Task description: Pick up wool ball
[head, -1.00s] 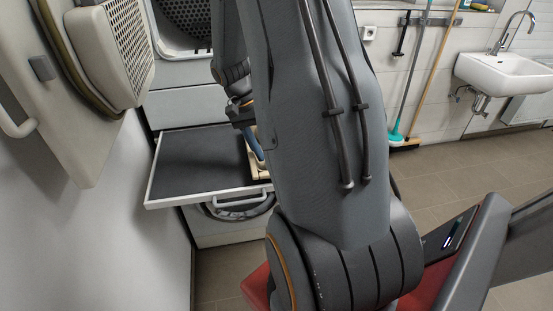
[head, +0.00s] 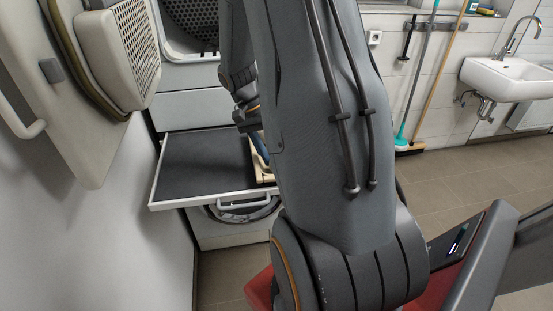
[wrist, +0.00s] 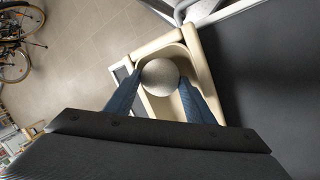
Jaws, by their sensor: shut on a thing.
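The wool ball (wrist: 160,76) is a pale grey, speckled sphere in the wrist view. It sits between the two blue fingers of my gripper (wrist: 160,90), which is shut on it. Under and around the ball is a cream-coloured tray (wrist: 198,60) with raised walls. I cannot tell whether the ball touches its floor. In the head view my arm hides the ball and most of the tray (head: 264,174). One blue finger (head: 261,147) shows there beside my arm.
The tray stands at the right of a pulled-out dark shelf (head: 205,162) with a white rim and handle. The open dryer drum (head: 190,25) is above it. The open dryer door (head: 130,50) stands at left. A sink (head: 510,77) and brooms (head: 420,80) are at right.

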